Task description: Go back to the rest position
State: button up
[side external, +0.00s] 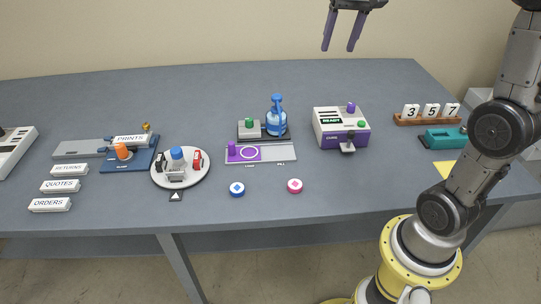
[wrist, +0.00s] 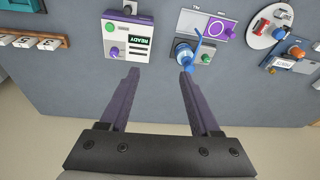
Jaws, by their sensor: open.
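My gripper (side external: 341,30) is at the top of the side external view, high above the far part of the table. Its two purple fingers are apart with nothing between them. In the wrist view the gripper (wrist: 158,72) also shows open and empty, with the grey table below. The white and purple machine labelled READY (side external: 341,128) stands on the table under and in front of the gripper. The blue pump bottle (side external: 276,118) stands to its left, well below the gripper.
Number blocks 3, 5, 7 (side external: 430,111) sit in a wooden holder at right, near a teal device (side external: 445,138). A round white tray (side external: 157,177), a blue board (side external: 113,166) and label blocks (side external: 50,204) are at left. Two discs (side external: 237,190) (side external: 295,186) lie near the front edge. The air around my gripper is clear.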

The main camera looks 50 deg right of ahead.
jog(key=s+a+n+t, duration=0.2)
jog(key=s+a+n, duration=0.2)
jog(key=s+a, duration=0.75)
jog(key=s+a+f+n+t+y, duration=0.1)
jog(key=s+a+f+n, duration=0.2)
jog(key=s+f, duration=0.3)
notch_tip(320, 180, down, 4)
jog(key=shift+s+r+n, duration=0.15)
jog(key=shift+r+n, duration=0.05)
jog(key=shift+n, duration=0.3)
jog(key=shift+c, duration=0.2)
